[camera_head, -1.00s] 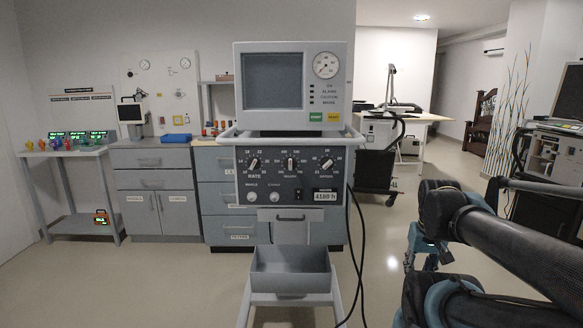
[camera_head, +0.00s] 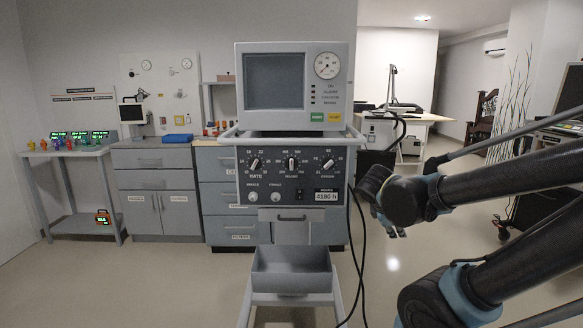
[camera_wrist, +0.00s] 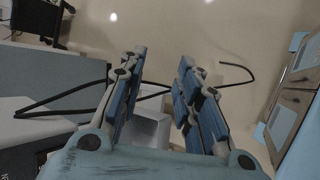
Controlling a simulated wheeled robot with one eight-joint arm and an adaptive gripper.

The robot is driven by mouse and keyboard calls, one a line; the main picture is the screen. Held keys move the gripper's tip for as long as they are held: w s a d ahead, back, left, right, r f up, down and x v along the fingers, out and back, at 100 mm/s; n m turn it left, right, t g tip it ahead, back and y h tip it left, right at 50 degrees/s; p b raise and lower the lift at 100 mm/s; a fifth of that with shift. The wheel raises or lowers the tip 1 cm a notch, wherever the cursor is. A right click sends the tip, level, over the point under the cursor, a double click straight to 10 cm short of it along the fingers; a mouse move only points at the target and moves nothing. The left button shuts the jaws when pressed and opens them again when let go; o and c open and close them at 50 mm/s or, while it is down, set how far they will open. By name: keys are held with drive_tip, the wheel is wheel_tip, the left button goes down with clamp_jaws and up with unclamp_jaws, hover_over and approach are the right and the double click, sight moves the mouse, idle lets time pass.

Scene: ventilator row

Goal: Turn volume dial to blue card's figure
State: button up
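The ventilator (camera_head: 292,88) stands in the middle of the head view, facing me. My gripper (camera_wrist: 161,58) is open and empty in the wrist view, fingers apart. In the head view it is mostly hidden behind my arm, right of the ventilator. I cannot make out a blue card surely.
A grey tray (camera_head: 290,291) juts out below the panel. Black cables (camera_head: 361,245) hang at the ventilator's right side. A side table (camera_head: 62,152) with small coloured items and lit green displays stands far left. Floor in front is clear.

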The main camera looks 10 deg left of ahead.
drive_tip(key=w+a+r+n+t, duration=0.3)
drive_tip(key=a+r+n+t, duration=0.1)
drive_tip(key=a+n, duration=0.4)
drive_tip(key=n+t+y, duration=0.6)
drive_tip(key=n+y, duration=0.2)
drive_tip(key=n, duration=0.5)
approach(291, 164)
drive_tip(key=shift+x, duration=4.65)
drive_tip(key=shift+d, duration=0.1)
drive_tip(key=shift+c, duration=0.6)
clamp_jaws()
